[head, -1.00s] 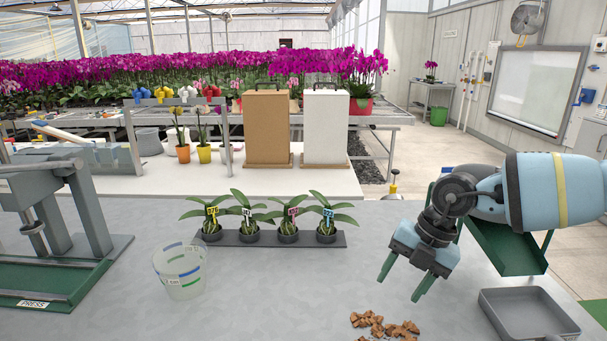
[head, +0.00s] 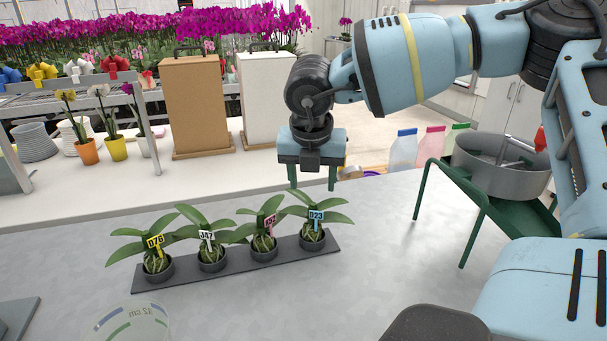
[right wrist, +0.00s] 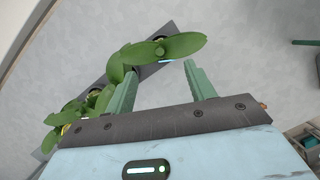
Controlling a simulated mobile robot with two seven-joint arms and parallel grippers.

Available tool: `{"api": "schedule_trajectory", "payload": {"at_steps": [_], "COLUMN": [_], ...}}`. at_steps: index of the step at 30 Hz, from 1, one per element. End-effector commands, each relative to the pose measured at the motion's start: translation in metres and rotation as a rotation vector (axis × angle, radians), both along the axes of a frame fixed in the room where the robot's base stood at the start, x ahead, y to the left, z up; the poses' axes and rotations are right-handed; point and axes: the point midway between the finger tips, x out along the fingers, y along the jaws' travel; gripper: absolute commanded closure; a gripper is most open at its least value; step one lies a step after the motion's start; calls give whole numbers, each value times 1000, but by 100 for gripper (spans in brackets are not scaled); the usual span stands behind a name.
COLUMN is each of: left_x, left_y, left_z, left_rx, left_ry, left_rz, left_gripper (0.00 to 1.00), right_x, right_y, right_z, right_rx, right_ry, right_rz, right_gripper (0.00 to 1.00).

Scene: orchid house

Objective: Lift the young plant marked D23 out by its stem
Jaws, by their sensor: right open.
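The plant with the blue tag, which seems to read D23 (head: 314,228), stands upright in a small dark pot at the right end of a dark strip (head: 193,277). In the right wrist view its green leaves (right wrist: 180,46) show just beyond the fingertips, with a sliver of blue tag; its stem is hidden there. My right gripper (head: 313,187) is open and empty, fingers pointing down, above and apart from this plant. My left gripper is not in view.
Three similar plants with pink (head: 264,228), white (head: 209,240) and yellow (head: 155,246) tags stand close by to the left, leaves overlapping. A clear cup (head: 128,322) is at the front left. A grey pan (head: 495,170) on a green stand is at right. The bench between is clear.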

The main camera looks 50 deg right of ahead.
Motion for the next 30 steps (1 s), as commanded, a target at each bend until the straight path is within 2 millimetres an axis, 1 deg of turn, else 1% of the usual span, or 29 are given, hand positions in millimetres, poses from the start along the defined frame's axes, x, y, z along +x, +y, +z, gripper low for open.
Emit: {"api": "schedule_trajectory", "payload": {"at_steps": [8,18,22,30], "left_x": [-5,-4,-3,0], "left_y": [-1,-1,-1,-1], "left_z": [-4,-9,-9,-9], "left_rx": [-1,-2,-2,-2], "left_ry": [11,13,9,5], "left_rz": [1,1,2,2], "left_gripper": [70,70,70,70], "right_x": [1,6,7,8], "right_y": [-2,-8,-10,-11], "right_z": [-9,-37,-45,-49], "right_rx": [1,3,2,2], "right_ry": [2,4,3,1], "right_rz": [1,1,1,1], "right_gripper": [45,45,45,45]}}
